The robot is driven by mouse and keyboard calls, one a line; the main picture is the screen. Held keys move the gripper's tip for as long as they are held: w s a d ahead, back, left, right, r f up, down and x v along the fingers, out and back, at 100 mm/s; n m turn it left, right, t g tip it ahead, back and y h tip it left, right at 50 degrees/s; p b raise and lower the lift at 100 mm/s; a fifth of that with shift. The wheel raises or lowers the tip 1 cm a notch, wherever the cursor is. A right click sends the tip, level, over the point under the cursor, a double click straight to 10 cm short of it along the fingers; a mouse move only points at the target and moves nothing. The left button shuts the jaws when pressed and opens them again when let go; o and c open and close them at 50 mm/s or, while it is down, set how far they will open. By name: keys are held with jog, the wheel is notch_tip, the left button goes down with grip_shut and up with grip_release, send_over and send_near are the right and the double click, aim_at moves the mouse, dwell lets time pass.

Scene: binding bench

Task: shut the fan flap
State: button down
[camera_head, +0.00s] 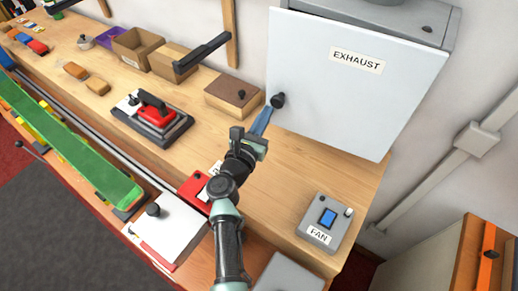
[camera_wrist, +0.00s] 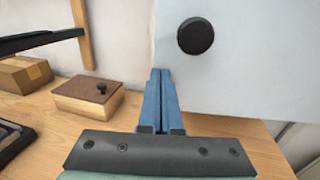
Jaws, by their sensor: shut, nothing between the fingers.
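The white flap (camera_head: 345,85) labelled EXHAUST fronts a grey box (camera_head: 415,18) on the wall at the upper right. A round black knob (camera_head: 278,100) sits near its lower left corner. The flap's exact opening angle cannot be told. My gripper (camera_head: 266,113) is shut and empty, its blue fingers pointing toward the flap's left edge just below the knob. In the wrist view the shut fingertips (camera_wrist: 161,75) show below and left of the knob (camera_wrist: 195,37), apart from it in the picture. Whether the fingers touch the flap cannot be told.
A grey FAN box (camera_head: 325,220) with a blue switch stands at the bench's right end. A brown-lidded box (camera_head: 232,96) with a knob lies left of my gripper. A red-handled tool (camera_head: 152,112) and cardboard boxes (camera_head: 140,47) are farther left. Bare wood lies below the flap.

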jog(key=shift+r+b+x, duration=0.2)
jog(key=shift+b+x, duration=0.4)
jog(key=shift+x, duration=0.5)
jog(key=shift+r+b+x, duration=0.2)
jog(key=shift+b+x, duration=0.4)
jog(key=shift+x, duration=0.5)
jog(key=shift+d, duration=0.1)
jog(key=shift+s+r, duration=0.1)
jog(key=shift+s+a+f, duration=0.2)
jog(key=shift+s, duration=0.1)
jog(key=p+v, duration=0.1)
jog(key=v, duration=0.6)
jog(key=shift+f, duration=0.3)
